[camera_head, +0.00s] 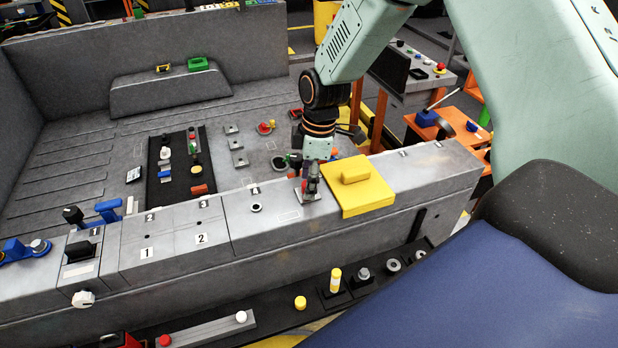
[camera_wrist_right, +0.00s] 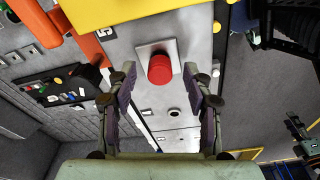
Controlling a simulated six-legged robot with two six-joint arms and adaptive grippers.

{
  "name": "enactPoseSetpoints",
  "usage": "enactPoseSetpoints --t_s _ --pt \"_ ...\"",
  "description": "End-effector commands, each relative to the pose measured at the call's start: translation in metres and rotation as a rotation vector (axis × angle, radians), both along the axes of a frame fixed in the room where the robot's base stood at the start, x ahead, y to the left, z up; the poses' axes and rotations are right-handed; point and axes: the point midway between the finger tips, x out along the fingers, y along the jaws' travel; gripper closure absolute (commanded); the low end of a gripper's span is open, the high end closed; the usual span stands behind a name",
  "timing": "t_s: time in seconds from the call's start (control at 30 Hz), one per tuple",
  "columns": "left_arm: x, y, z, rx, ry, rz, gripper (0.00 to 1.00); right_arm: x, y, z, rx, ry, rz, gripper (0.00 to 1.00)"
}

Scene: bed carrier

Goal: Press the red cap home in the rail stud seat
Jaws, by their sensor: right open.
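In the right wrist view the red cap (camera_wrist_right: 160,68) sits on a square pale metal plate (camera_wrist_right: 143,50), the seat on the grey rail top. I cannot tell how deep the cap sits. My right gripper (camera_wrist_right: 160,72) is open, with one finger on each side of the cap and gaps to both. In the head view my right gripper (camera_head: 311,184) points down at the rail (camera_head: 270,222), just left of the yellow block. There the gripper hides the cap. My left gripper is not in view.
The yellow block (camera_head: 368,200) lies on the rail close to the gripper. A round hole (camera_head: 256,208) is in the rail to the left. A black strip with small parts (camera_head: 181,170) lies on the bed behind. Yellow pegs (camera_head: 335,280) stand on the lower ledge in front.

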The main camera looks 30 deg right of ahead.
Motion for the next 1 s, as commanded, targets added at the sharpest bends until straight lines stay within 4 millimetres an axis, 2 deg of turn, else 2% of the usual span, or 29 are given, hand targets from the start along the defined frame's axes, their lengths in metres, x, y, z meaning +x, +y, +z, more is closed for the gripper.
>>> enactPoseSetpoints --t_s 0.17,0.4,0.6,0.8,1.0 --pt "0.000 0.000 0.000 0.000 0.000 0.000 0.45 0.000 -0.002 0.018 0.002 -0.004 -0.001 0.49" --pt "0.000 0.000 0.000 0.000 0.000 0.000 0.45 -0.003 -0.007 0.068 0.002 -0.005 0.000 0.49" --pt "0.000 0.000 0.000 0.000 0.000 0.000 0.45 -0.005 -0.011 0.101 0.001 -0.003 -0.001 0.49" --pt "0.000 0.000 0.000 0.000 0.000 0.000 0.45 -0.006 -0.013 0.117 0.000 -0.001 0.000 0.49" --pt "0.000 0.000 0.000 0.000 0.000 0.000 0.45 -0.007 -0.013 0.119 0.000 0.000 0.000 0.49"
